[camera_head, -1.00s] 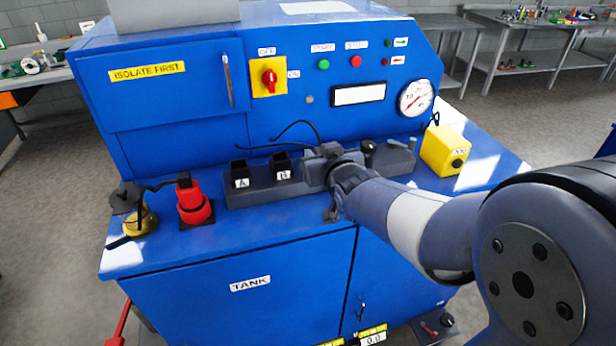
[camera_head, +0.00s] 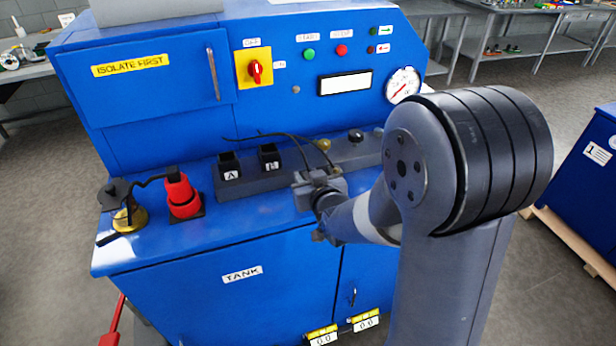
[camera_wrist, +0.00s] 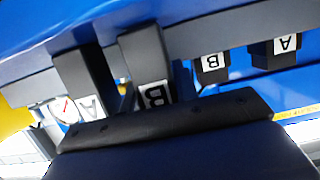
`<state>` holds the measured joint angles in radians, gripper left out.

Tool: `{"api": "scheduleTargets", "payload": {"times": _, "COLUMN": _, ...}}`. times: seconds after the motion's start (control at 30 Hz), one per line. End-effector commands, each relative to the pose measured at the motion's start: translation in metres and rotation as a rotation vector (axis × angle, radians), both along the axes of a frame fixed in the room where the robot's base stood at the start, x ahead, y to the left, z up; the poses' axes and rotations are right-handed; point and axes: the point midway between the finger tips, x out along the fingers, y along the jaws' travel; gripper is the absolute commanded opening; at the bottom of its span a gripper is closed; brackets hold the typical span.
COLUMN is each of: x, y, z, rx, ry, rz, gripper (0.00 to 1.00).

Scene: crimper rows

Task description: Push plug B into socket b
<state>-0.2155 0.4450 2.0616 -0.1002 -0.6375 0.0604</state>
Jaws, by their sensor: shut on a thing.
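My gripper (camera_head: 316,186) is shut at the front of the grey rail, right of two black open-topped sockets. Socket b (camera_head: 269,152), labelled B, stands on the rail beside the socket labelled A (camera_head: 229,160). In the wrist view, a black plug with a large B label, plug B (camera_wrist: 147,58), is close in front of my gripper's dark body. A similar black piece labelled A (camera_wrist: 85,78) is to its left. Socket b (camera_wrist: 211,75) is farther right, apart from plug B. My fingertips and plug B's lower end are hidden.
Two thin black cables (camera_head: 284,137) arch behind the rail towards my gripper. A red fitting (camera_head: 180,194) and a brass fitting (camera_head: 129,218) stand left of the rail. A gauge (camera_head: 403,85) and a red switch (camera_head: 254,70) are on the blue panel behind.

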Motion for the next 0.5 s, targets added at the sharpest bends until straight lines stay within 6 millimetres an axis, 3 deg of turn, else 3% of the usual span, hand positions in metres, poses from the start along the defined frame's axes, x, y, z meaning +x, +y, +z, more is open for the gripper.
{"api": "scheduleTargets", "payload": {"times": 0.2, "x": 0.0002, "y": 0.0001, "z": -0.0037, "rx": 0.000, "ry": -0.001, "rz": 0.000, "gripper": 0.05}}
{"api": "scheduleTargets", "payload": {"times": 0.23, "x": 0.0002, "y": 0.0000, "z": -0.0028, "rx": 0.000, "ry": 0.000, "rz": 0.000, "gripper": 0.30}}
{"api": "scheduleTargets", "payload": {"times": 0.5, "x": 0.0002, "y": 0.0000, "z": -0.0021, "rx": 0.000, "ry": 0.000, "rz": 0.000, "gripper": 0.51}}
